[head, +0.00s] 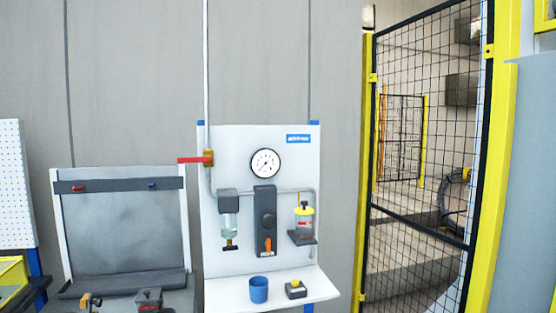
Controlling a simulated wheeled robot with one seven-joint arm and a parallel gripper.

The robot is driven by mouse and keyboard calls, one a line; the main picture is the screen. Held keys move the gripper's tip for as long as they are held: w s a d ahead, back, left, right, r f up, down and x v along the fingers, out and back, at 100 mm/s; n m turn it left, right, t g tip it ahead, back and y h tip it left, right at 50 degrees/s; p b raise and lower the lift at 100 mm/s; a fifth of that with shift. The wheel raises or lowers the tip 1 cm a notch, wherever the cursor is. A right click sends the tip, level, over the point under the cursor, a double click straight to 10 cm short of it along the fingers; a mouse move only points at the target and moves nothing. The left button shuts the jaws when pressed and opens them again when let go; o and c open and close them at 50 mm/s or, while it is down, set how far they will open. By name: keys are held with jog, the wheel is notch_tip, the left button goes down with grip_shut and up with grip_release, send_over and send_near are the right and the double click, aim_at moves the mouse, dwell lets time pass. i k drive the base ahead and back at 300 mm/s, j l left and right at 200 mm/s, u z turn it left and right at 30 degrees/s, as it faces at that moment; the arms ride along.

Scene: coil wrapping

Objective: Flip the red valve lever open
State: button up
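The red valve lever (193,160) is in the head view, on the upper left edge of the white panel. It sticks out level to the left from a brass valve body (208,158). The valve body sits on the grey vertical pipe (206,80), so the lever lies across the pipe. My gripper is not in view, and nothing touches the lever.
The white panel (240,150) carries a round gauge (265,163), a filter bowl (229,226) and a lubricator (303,222). A blue cup (259,290) stands on its shelf (320,286). A grey rack (125,235) is left; a mesh fence (420,130) is right.

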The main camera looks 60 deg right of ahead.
aim_at(183, 160)
jog(key=z, duration=1.25)
